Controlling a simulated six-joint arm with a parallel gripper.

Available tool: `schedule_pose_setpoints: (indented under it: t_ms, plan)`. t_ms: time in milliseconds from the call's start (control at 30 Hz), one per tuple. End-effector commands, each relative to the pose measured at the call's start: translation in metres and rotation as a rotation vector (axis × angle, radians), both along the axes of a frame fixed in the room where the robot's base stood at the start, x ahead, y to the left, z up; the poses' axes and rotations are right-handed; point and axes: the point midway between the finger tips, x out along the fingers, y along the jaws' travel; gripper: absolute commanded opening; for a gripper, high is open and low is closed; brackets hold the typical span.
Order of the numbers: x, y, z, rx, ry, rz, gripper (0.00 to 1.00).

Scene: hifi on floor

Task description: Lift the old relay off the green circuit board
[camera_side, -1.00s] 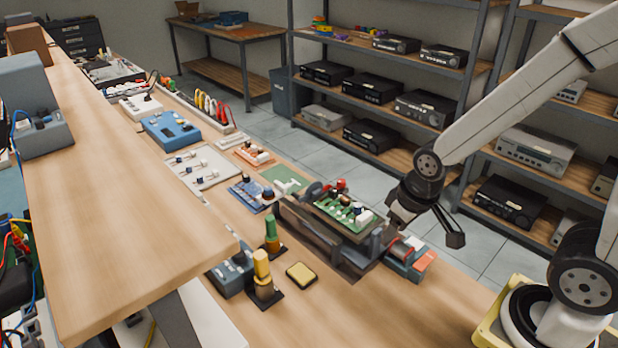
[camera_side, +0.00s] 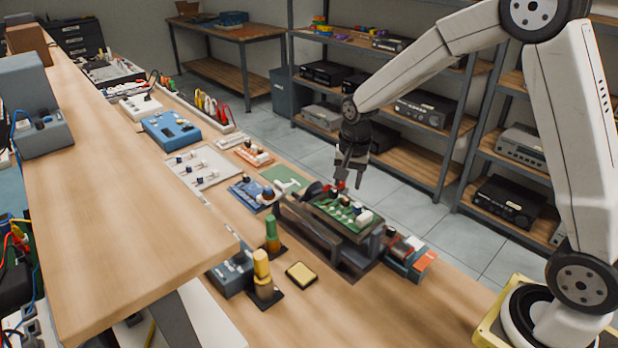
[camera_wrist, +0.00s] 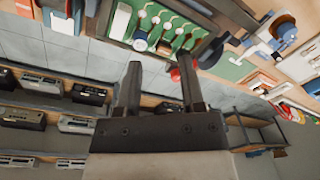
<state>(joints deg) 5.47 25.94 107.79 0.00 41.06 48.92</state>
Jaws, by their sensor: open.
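The green circuit board (camera_side: 328,209) is held in a dark fixture on the bench, with several small parts on it. A white block (camera_side: 364,217) sits at its right end and may be the old relay; I cannot tell for sure. The board also shows at the top of the wrist view (camera_wrist: 199,44), with a white block (camera_wrist: 121,20) at its left end. My gripper (camera_side: 350,184) points down above the far side of the board, open and empty. In the wrist view its two fingers (camera_wrist: 161,75) stand apart with nothing between them.
A red part (camera_side: 340,186) stands close by my fingers at the board's far edge. A blue and orange block (camera_side: 408,258) is right of the fixture. Yellow (camera_side: 262,268) and green (camera_side: 271,230) handled tools stand in front. The near right bench is clear.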

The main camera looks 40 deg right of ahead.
Motion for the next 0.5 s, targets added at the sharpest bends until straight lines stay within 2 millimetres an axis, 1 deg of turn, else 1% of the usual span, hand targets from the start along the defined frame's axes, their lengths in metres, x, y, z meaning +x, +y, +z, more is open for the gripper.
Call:
schedule_pose_setpoints:
  t_ms: [33,200,333,500]
  plan:
    - [0.011,-0.005,-0.003,0.007,0.011,-0.068,0.50]
    - [0.043,-0.020,-0.009,0.023,0.042,-0.299,0.50]
    - [0.062,-0.030,-0.013,0.031,0.063,-0.452,0.50]
    - [0.076,-0.038,-0.018,0.036,0.080,-0.581,0.50]
